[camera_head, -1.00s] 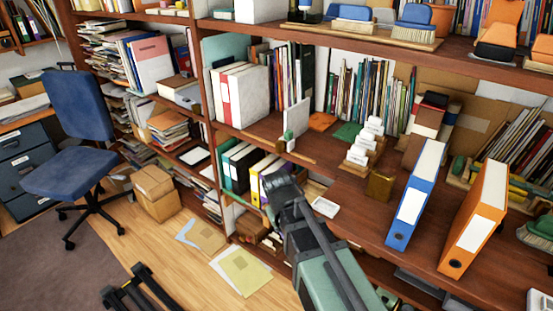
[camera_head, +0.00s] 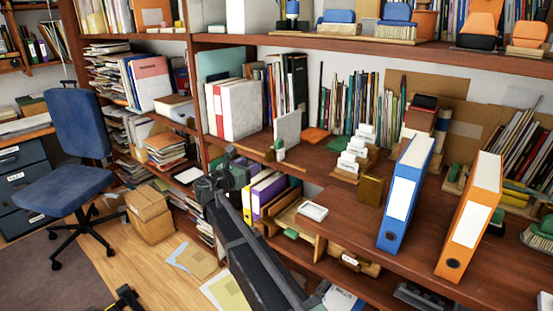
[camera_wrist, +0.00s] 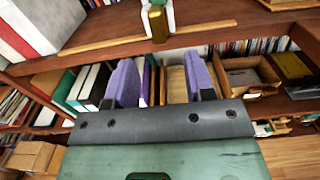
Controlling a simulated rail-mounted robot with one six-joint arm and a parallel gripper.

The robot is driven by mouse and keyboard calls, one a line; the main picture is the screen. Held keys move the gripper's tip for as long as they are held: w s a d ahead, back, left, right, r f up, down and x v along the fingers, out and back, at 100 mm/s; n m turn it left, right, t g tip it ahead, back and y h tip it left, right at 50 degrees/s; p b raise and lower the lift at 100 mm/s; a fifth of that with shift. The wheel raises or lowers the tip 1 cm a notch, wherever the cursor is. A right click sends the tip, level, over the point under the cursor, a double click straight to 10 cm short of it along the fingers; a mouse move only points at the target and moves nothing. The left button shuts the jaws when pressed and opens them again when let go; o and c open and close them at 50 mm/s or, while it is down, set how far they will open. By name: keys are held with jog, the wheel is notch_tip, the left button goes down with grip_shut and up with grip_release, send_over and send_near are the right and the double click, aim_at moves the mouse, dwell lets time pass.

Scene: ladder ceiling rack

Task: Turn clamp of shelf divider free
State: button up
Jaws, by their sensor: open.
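A pale upright panel (camera_head: 288,130), which looks like the shelf divider, stands at the front of the middle shelf. A small green-and-white fitting (camera_head: 280,149), probably its clamp, sits at its foot by a wooden strip. In the wrist view a brass-coloured block (camera_wrist: 157,24) with green and white parts shows at the top, on the wooden strip (camera_wrist: 110,44). My gripper (camera_wrist: 162,82) is open, its two purple fingers apart and empty, below that block in the picture. In the head view my gripper (camera_head: 213,184) is dark and small, left of the panel and lower; its fingers are unclear there.
White and red binders (camera_head: 235,108) stand left of the panel. Purple and yellow binders (camera_head: 264,192) and a wooden tray (camera_head: 292,215) are on the shelf below. A blue binder (camera_head: 407,195) and an orange binder (camera_head: 470,215) stand at the right. A blue chair (camera_head: 80,130) is at the left.

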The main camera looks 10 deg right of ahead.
aim_at(267, 156)
jog(key=x, duration=1.1)
jog(key=shift+w+a+f, duration=0.1)
jog(key=shift+a, duration=0.1)
jog(key=shift+c, duration=0.3)
grip_shut()
